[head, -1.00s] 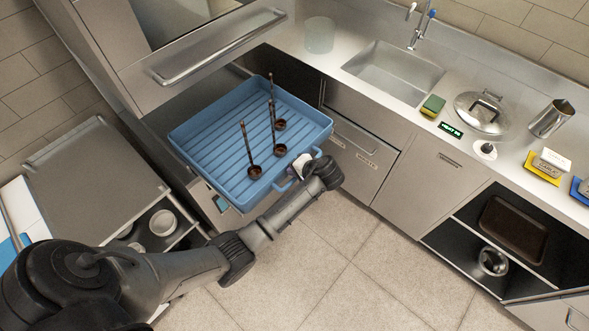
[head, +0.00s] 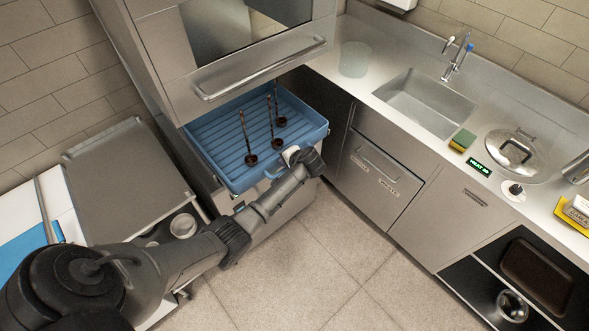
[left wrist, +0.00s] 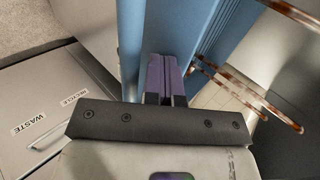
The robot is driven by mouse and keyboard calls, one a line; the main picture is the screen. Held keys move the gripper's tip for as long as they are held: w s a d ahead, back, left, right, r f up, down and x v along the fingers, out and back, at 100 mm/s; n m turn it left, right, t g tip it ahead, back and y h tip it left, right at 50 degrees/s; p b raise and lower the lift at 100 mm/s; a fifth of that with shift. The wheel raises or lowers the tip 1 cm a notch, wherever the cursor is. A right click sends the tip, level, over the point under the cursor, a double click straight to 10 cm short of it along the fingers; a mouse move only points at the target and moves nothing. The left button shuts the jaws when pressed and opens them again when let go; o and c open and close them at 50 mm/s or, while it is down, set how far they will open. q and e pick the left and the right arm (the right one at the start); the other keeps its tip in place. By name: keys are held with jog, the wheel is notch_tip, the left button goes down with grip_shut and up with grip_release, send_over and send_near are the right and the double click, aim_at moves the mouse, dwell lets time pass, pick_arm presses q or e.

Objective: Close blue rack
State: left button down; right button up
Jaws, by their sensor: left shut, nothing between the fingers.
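The blue rack (head: 219,139) is a ribbed tray pulled partly out of the steel cabinet under the long handle in the head view. Several ladles (head: 248,140) with brown sauce stand in it. My left gripper (head: 291,156) is at the rack's front right edge, with its fingers mostly hidden by my wrist. In the left wrist view the rack's blue wall (left wrist: 131,45) rises right beside the shut purple fingers (left wrist: 166,75), and nothing shows between them. Whether they touch the wall I cannot tell. My right gripper is not in view.
A steel cart (head: 125,180) stands left of the cabinet. Drawers marked waste (head: 375,180) and the sink counter (head: 375,72) are on the right. A lid (head: 512,150) and sponge (head: 462,140) lie on the counter. The tiled floor in front is clear.

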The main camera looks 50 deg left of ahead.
pick_arm(q)
jog(key=b, duration=0.4)
send_over(256, 142)
jog(key=shift+w+d, duration=0.15)
jog(key=shift+f, duration=0.25)
jog(key=r+p, duration=0.1)
jog(key=p, duration=0.1)
jog(key=d+r+p, duration=0.1)
jog(key=shift+r+p, duration=0.35)
jog(key=shift+r, duration=0.05)
jog(key=p+v, duration=0.7)
jog(key=p, duration=0.1)
jog(key=shift+d, duration=0.65)
jog(key=shift+f, duration=0.2)
